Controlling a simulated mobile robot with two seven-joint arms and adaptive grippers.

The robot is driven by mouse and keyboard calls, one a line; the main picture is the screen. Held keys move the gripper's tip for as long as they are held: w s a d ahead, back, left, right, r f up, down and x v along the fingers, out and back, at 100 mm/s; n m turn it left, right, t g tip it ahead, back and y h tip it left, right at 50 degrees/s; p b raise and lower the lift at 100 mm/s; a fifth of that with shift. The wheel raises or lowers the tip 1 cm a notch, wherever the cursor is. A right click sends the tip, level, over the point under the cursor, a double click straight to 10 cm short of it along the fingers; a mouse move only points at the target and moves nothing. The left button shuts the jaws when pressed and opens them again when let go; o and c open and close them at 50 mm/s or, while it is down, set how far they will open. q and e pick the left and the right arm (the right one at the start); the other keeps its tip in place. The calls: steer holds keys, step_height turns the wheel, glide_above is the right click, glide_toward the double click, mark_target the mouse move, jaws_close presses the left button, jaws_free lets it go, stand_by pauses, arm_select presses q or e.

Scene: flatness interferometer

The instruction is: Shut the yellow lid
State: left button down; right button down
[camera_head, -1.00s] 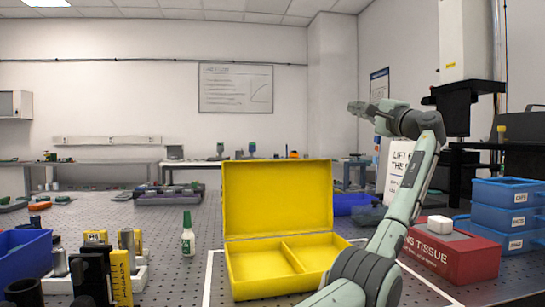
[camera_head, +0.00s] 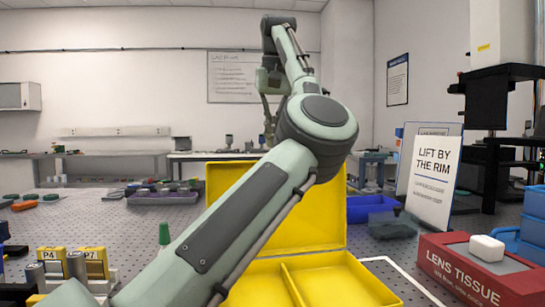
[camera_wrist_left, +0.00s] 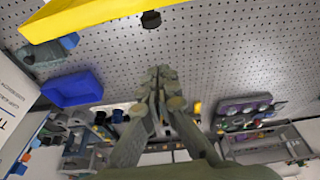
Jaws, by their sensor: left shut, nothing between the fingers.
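The yellow lid (camera_head: 318,220) stands open and upright at the back of the yellow box (camera_head: 335,283), whose divided tray looks empty. My left arm crosses in front and hides much of the lid's left and middle. My left gripper (camera_head: 268,128) is shut and empty, pointing down beyond the lid. Its fingers (camera_wrist_left: 158,88) show closed in the left wrist view, with the perforated table below. A yellow edge of the lid (camera_wrist_left: 100,14) crosses the top of that view, apart from the fingers. My right gripper is not in view.
The red tissue box (camera_head: 480,270) and a white sign (camera_head: 432,180) stand to the right. A blue bin (camera_head: 372,209) lies behind right, a purple tray (camera_head: 165,197) behind left. A green-capped bottle (camera_head: 164,234) is partly hidden at left. Bare table lies behind the lid.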

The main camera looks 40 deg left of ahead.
arm_select(q)
steer(key=f, duration=0.1)
steer(key=s+d+f, duration=0.1)
steer(key=f, duration=0.1)
steer(key=d+f, duration=0.1)
steer(key=shift+s+f, duration=0.2)
steer(key=shift+f, duration=0.2)
stand_by(0.4)
